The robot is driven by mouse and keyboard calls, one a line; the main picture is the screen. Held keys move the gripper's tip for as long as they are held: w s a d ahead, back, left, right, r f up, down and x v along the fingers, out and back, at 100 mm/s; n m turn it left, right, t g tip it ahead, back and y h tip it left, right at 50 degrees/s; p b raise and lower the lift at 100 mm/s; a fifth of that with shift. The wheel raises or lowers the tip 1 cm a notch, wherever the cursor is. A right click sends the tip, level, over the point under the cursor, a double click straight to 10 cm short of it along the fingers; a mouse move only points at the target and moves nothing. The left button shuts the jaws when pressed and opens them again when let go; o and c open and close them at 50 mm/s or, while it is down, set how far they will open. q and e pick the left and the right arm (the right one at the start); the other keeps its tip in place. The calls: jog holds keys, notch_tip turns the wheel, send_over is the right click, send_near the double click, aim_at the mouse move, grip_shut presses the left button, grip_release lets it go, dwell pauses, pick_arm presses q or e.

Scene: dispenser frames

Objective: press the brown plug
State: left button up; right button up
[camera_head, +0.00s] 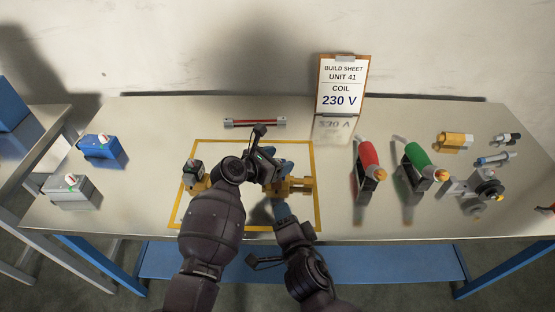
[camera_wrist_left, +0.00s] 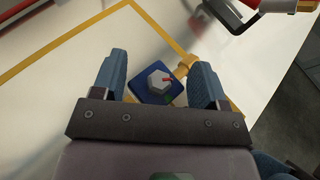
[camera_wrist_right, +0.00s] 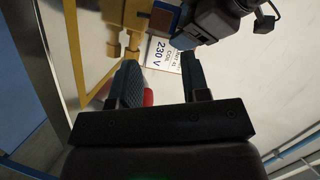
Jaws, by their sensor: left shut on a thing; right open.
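I cannot pick out a brown plug for certain; a small brown patch (camera_wrist_right: 163,16) shows beside brass parts in the right wrist view. My left gripper (camera_head: 271,163) is shut on a blue block (camera_wrist_left: 155,84), which has a grey hexagonal top with red and green marks. The block sits at the brass fitting (camera_head: 296,186) on the right of the yellow outline; my gripper partly hides it in the head view. My right gripper (camera_head: 281,211) is open and empty, just nearer than that fitting. Its fingers also show in the right wrist view (camera_wrist_right: 158,78).
A second brass fitting (camera_head: 198,186) with a dark top stands left inside the yellow outline (camera_head: 317,210). A red-handled tool (camera_head: 369,155), a green-handled tool (camera_head: 415,157) and metal parts stand right. Blue (camera_head: 99,146) and grey (camera_head: 68,190) blocks stand left. A sign (camera_head: 342,85) reads 230 V.

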jog(key=shift+c, duration=0.3)
jog(key=shift+n, duration=0.3)
jog(key=c, duration=0.5)
jog(key=shift+a+n, duration=0.1)
jog(key=shift+n, duration=0.3)
jog(key=shift+c, duration=1.1)
jog(key=n, duration=0.4)
jog(key=shift+s+a, duration=0.2)
jog(key=shift+a, duration=0.1)
grip_shut()
jog(key=n, duration=0.4)
jog(key=shift+s+a+r+n+g+h, duration=0.1)
jog(key=shift+s+a+n+g+h, duration=0.05)
jog(key=shift+a+n+g+h, duration=0.15)
jog(key=n, duration=0.6)
jog(key=shift+s+a+h, duration=0.3)
jog(key=shift+a, duration=0.05)
jog(key=s+n+h, duration=0.1)
jog(key=n, duration=0.9)
jog(key=s+r+n+h, duration=0.1)
jog(key=s+n, duration=0.1)
jog(key=n, duration=0.8)
jog(key=s+a+n+h, duration=0.1)
jog(key=n, duration=0.9)
jog(key=shift+s+r, duration=0.15)
jog(key=shift+r, duration=0.15)
